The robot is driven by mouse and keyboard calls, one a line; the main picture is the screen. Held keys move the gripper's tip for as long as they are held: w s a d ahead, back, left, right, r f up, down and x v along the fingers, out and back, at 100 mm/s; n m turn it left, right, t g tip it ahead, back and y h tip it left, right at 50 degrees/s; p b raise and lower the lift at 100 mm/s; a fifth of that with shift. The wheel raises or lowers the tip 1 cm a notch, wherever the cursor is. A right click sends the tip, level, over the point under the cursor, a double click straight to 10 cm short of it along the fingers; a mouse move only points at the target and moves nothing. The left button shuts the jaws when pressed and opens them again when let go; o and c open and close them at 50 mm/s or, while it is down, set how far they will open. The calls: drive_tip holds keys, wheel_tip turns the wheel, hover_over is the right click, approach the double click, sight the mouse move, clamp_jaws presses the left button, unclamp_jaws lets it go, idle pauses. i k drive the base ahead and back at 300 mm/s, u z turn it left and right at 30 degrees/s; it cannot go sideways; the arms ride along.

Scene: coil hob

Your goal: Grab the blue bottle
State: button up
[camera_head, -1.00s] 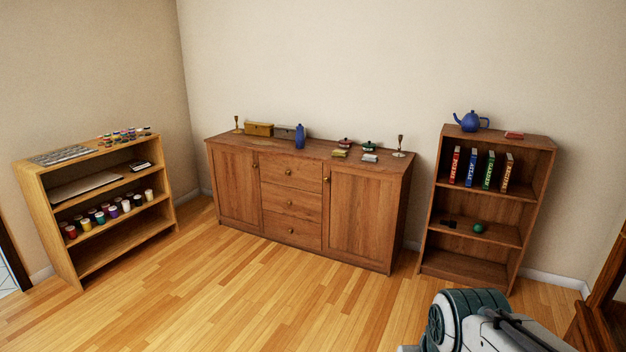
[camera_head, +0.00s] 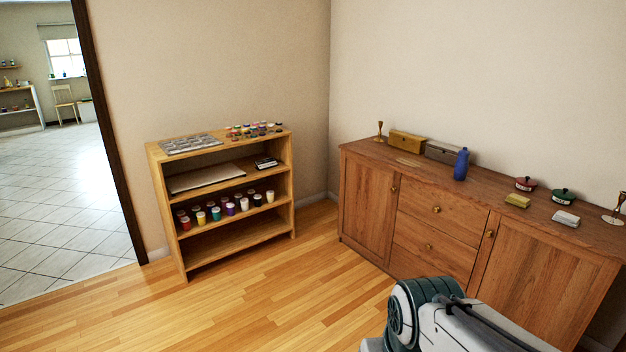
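The blue bottle (camera_head: 461,165) stands upright on top of the brown wooden sideboard (camera_head: 365,205), near the middle of its top. Part of my arm shows at the bottom right, in front of the sideboard and well apart from the bottle. My gripper is not in view.
Near the bottle are a wooden box (camera_head: 407,142), a grey box (camera_head: 442,151), a red pot (camera_head: 525,184), a green pot (camera_head: 563,195) and candlesticks (camera_head: 380,131). A low shelf (camera_head: 186,263) with paint jars stands left. The wooden floor between is clear; a doorway opens far left.

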sight(460, 168)
drive_tip(key=u, duration=0.1)
drive_tip(key=i, duration=1.75)
drive_tip(key=z, duration=0.35)
drive_tip(key=i, duration=1.9)
drive_tip(key=z, duration=0.95)
drive_tip(key=i, duration=0.95)
drive_tip(key=z, duration=0.25)
